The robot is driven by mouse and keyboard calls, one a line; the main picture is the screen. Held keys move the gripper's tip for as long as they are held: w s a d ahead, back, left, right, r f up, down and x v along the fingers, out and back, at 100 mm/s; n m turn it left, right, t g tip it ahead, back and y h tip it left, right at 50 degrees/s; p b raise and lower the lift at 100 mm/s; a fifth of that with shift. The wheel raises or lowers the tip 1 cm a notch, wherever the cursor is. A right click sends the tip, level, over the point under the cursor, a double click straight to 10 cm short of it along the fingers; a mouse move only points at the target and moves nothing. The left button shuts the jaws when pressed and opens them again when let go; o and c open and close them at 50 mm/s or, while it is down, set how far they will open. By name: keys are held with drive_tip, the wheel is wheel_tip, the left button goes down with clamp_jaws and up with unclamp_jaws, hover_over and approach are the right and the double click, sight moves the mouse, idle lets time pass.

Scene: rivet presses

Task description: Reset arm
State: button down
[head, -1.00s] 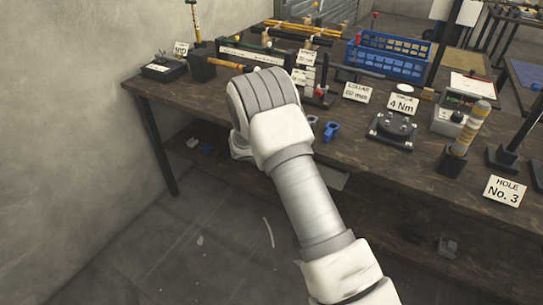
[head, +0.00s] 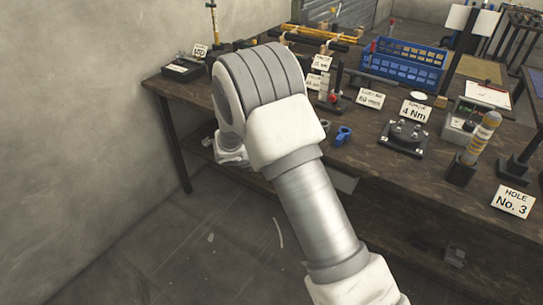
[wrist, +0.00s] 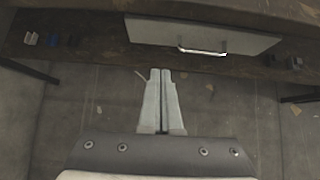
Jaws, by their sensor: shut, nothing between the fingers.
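My gripper (wrist: 160,75) shows in the wrist view with its two grey fingers closed together and nothing between them. It points toward the front of the workbench, below a drawer (wrist: 205,35) with a metal handle, and touches nothing that I can see. In the head view my white and grey arm is bent in front of the bench, and the gripper itself is hidden behind the arm.
The workbench (head: 400,180) holds a blue crate (head: 403,57), a "4 Nm" sign (head: 415,111), a black fixture (head: 403,138), a striped post (head: 480,138) and a "HOLE No. 3" sign (head: 513,201). A lower shelf runs beneath.

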drive_tip(key=shift+s+a+r, duration=0.1)
drive_tip(key=shift+s+r, duration=0.05)
drive_tip(key=shift+r, duration=0.05)
drive_tip(key=s+d+r+m+g, duration=0.1)
drive_tip(key=s+d+r+m, duration=0.5)
drive_tip(key=r, duration=0.3)
drive_tip(key=s+d+r+m+g, duration=0.1)
drive_tip(key=s+d+r+m, duration=0.4)
drive_tip(key=s+r+m, duration=0.4)
drive_tip(key=s+a+r+m+y, duration=0.1)
drive_tip(key=s+r+m+y, duration=0.25)
drive_tip(key=s+m, duration=0.55)
drive_tip(key=s+r+m+y, duration=0.2)
drive_tip(key=s+r+m, duration=0.25)
drive_tip(key=s, duration=0.75)
wheel_tip(320, 180, up, 12)
drive_tip(key=p, duration=1.2)
drive_tip(key=shift+a+t, duration=0.15)
drive_tip(key=shift+t, duration=0.15)
drive_tip(key=shift+w+f, duration=0.1)
